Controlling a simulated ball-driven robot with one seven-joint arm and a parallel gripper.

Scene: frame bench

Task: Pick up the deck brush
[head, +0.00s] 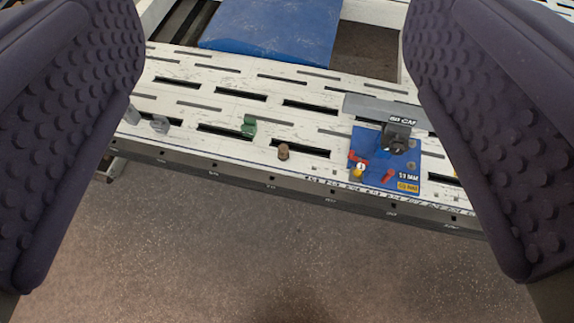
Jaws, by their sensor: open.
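My gripper (270,284) is open and empty. Its two dark, studded fingers stand wide apart at the left and right edges of the head view. Between and beyond them is a worn white slotted bench. I cannot make out a deck brush for certain. A grey bar with a dark block marked "60 CM" (398,131) stands at the right of the bench, near the right finger in the picture. Its underside and any bristles cannot be seen.
The grey bar stands by a blue plate (409,163) with red and yellow parts. A brown peg (283,151), a green fitting (249,126) and a grey fitting (160,124) stand on the white bench (225,150). A blue panel (272,30) lies behind. Speckled floor (230,240) in front is clear.

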